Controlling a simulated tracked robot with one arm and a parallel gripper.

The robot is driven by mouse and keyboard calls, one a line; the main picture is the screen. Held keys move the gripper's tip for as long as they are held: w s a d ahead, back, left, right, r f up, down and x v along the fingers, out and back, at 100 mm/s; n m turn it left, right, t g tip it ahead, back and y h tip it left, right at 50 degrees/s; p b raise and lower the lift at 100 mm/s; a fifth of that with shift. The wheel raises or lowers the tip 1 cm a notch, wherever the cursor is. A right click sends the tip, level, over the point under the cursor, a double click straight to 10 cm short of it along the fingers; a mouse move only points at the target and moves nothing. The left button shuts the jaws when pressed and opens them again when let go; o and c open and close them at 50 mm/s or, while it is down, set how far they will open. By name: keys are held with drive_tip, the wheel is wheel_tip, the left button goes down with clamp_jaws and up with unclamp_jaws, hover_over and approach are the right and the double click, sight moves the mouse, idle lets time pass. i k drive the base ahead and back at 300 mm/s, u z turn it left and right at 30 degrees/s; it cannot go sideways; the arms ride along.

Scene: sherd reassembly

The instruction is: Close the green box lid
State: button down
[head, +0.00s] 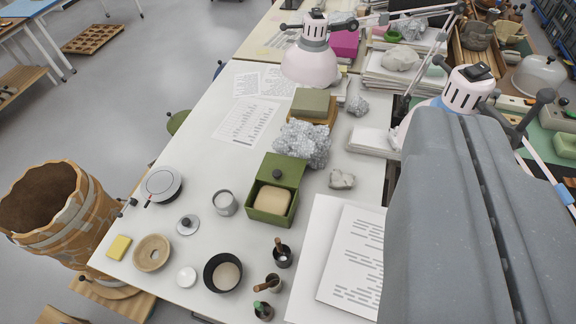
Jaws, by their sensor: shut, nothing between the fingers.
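The green box (262,213) stands on the white table near the middle of the view. Its lid (284,168) is open, tilted up at the box's far side, and has a dark round knob on its face. A rounded beige block (272,201) lies inside the box. I see no gripper fingers. A large grey part of my arm fills the lower right and hides the table behind it.
A grey rough stone (302,144) sits just behind the lid. A metal cup (224,203) stands left of the box, and a black bowl (223,272) and small pots are in front. Paper sheets (352,262) lie at right. Two lamps (312,60) overhang the table's back.

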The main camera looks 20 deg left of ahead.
sight(281, 167)
drive_tip(key=z, duration=2.3)
drive_tip(key=k, duration=0.9)
drive_tip(key=u, duration=2.35)
drive_tip(key=i, duration=1)
drive_tip(key=z, duration=0.05)
